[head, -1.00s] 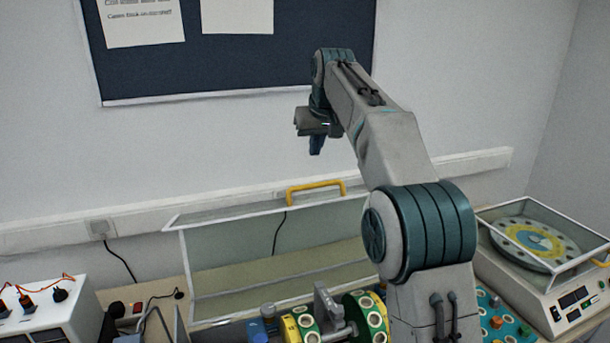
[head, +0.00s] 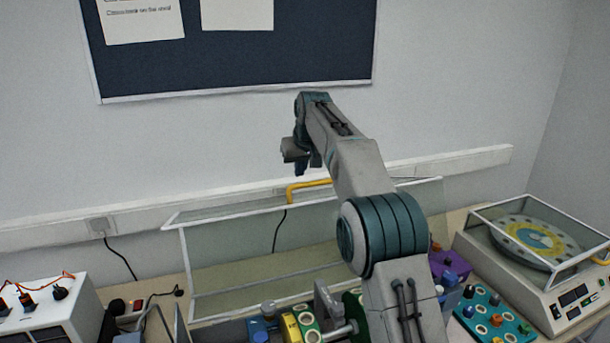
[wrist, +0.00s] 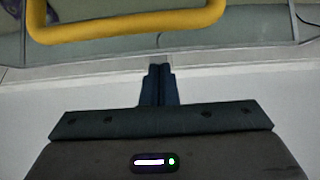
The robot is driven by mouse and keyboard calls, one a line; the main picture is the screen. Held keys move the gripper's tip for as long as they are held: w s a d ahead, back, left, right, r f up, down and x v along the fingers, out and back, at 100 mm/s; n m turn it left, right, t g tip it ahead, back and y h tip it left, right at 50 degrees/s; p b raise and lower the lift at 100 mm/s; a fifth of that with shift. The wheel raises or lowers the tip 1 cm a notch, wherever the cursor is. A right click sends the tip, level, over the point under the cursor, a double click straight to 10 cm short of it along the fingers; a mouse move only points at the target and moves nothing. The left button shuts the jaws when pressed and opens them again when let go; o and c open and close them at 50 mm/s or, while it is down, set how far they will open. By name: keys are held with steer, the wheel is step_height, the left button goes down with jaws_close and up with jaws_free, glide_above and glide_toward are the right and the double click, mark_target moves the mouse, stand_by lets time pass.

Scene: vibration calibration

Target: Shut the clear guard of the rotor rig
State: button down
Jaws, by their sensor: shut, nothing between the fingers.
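The clear guard (head: 225,246) of the rotor rig stands raised behind the rotor, its white-edged panel tilted up near the wall. Its yellow handle (head: 297,190) is on the top edge; it also shows large across the top of the wrist view (wrist: 130,22). The rotor (head: 301,325), with yellow and green discs, lies uncovered in front, partly hidden by my arm. My gripper (head: 302,171) is just above the handle in the head view. In the wrist view its blue fingers (wrist: 158,72) are together and empty, apart from the handle in that picture.
A balance machine with a clear-lidded turntable (head: 535,240) stands at the right. A teal board with coloured knobs (head: 492,315) and a purple block (head: 449,265) lie beside the rig. A white box with orange leads (head: 55,305) is at the left. Wall trunking (head: 100,230) runs behind.

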mark_target(306, 199)
steer(key=shift+s+d, duration=0.3)
steer(key=shift+s, duration=0.35)
steer(key=shift+s+d, duration=0.25)
steer(key=shift+s, duration=0.35)
steer(key=shift+s+d, duration=0.2)
steer(key=shift+s, duration=0.3)
steer(key=shift+f, duration=0.1)
steer(key=shift+d+b, duration=0.1)
steer(key=shift+b, duration=0.3)
